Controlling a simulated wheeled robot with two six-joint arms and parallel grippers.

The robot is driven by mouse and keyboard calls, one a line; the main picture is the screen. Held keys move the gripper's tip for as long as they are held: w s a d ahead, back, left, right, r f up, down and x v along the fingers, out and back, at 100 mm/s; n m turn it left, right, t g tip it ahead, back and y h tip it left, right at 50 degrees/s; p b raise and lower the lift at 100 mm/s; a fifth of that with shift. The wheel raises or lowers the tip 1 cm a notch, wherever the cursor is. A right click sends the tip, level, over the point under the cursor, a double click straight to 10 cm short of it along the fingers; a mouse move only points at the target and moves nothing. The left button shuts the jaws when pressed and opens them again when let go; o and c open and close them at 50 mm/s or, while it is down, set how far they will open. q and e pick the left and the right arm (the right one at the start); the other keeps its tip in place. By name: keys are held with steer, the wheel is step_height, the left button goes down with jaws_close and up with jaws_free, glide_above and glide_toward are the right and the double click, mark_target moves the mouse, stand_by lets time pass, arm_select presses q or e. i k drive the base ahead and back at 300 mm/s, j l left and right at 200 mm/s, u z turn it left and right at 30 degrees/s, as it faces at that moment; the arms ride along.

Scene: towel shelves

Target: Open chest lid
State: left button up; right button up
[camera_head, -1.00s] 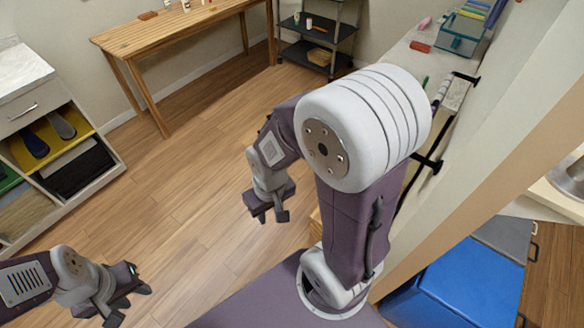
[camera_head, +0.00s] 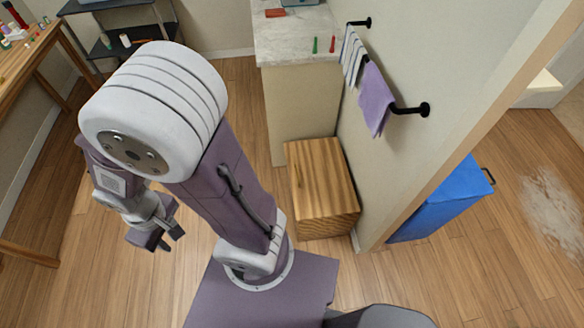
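A wooden chest (camera_head: 322,185) with a striped grain stands on the floor against the wall, right of the middle in the head view. Its lid looks shut, and a small dark handle shows near its left edge.
A marble-topped counter (camera_head: 293,37) stands behind the chest. A purple towel (camera_head: 375,97) and a striped towel (camera_head: 352,57) hang on a wall rail (camera_head: 402,110) above its right side. A blue bin (camera_head: 440,200) is beyond the wall edge. Floor left of the chest is clear.

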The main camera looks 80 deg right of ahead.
mark_target(320, 184)
steer(key=i+l+z, duration=0.15)
steer(key=z, duration=0.3)
steer(key=i+z, duration=0.3)
steer(key=z, duration=0.15)
steer(key=i+z, duration=0.55)
steer(key=z, duration=0.3)
steer(key=i+j+z, duration=0.15)
steer(key=z, duration=0.3)
steer(key=i+j+z, duration=0.25)
steer(key=z, duration=0.2)
steer(key=i+z, duration=0.25)
steer(key=z, duration=0.25)
steer(key=i+j+z, duration=0.15)
steer(key=z, duration=0.35)
steer(key=i+j+z, duration=0.25)
steer(key=z, duration=0.25)
steer(key=i+j+z, duration=0.25)
steer(key=z, duration=0.25)
steer(key=j, duration=0.1)
